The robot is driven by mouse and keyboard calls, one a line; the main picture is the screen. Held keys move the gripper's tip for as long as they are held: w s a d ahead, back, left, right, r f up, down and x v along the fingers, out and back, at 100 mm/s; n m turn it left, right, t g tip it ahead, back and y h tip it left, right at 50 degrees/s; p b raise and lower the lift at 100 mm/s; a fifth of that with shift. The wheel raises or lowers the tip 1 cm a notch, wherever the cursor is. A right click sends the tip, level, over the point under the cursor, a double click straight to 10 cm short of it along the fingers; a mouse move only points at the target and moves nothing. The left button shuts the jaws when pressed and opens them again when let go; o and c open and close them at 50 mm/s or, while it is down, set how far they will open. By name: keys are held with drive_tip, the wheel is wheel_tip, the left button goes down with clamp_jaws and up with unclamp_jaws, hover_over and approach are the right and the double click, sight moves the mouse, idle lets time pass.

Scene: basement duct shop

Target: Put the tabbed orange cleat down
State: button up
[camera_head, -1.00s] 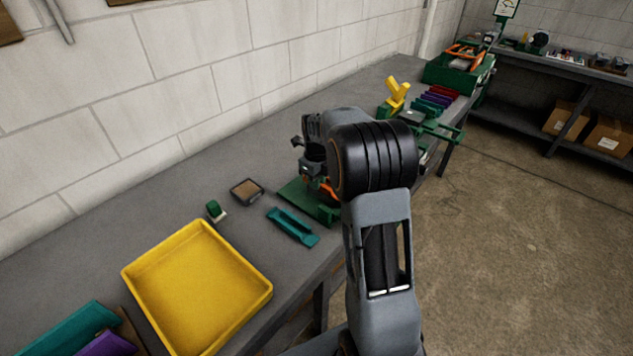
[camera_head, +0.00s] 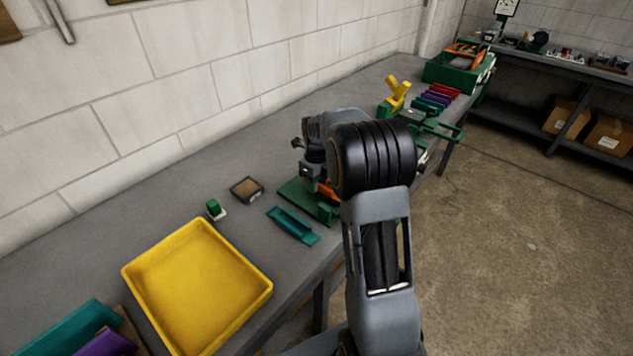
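A bit of orange (camera_head: 327,190), which may be the tabbed orange cleat, shows low beside my gripper, at the green plate. My gripper (camera_head: 308,172) points down over the green plate (camera_head: 306,201) on the bench, left of my dark wrist. My arm hides most of the orange piece and the right part of the plate. I cannot see the fingertips clearly, nor whether they touch the orange piece or whether it rests on the plate.
A yellow tray (camera_head: 263,289) lies front left on the bench. A teal channel piece (camera_head: 292,226), a small green-and-white block (camera_head: 214,209) and a brown-topped square (camera_head: 246,189) lie nearby. Several coloured strips (camera_head: 436,100), a yellow piece (camera_head: 396,93) and a green bin (camera_head: 447,76) stand farther back.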

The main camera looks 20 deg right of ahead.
wheel_tip(320, 180, up, 12)
drive_tip(key=s+a+f+n+t, duration=0.1)
drive_tip(key=s+a+n, duration=0.4)
drive_tip(key=s+n, duration=0.6)
drive_tip(key=s+a+f+n+t, duration=0.1)
drive_tip(key=s+a+n+t, duration=0.2)
drive_tip(key=s+n, duration=0.8)
drive_tip(key=shift+a+f+n, duration=0.3)
drive_tip(key=shift+a+n, duration=1.1)
drive_tip(key=shift+n, duration=3.2)
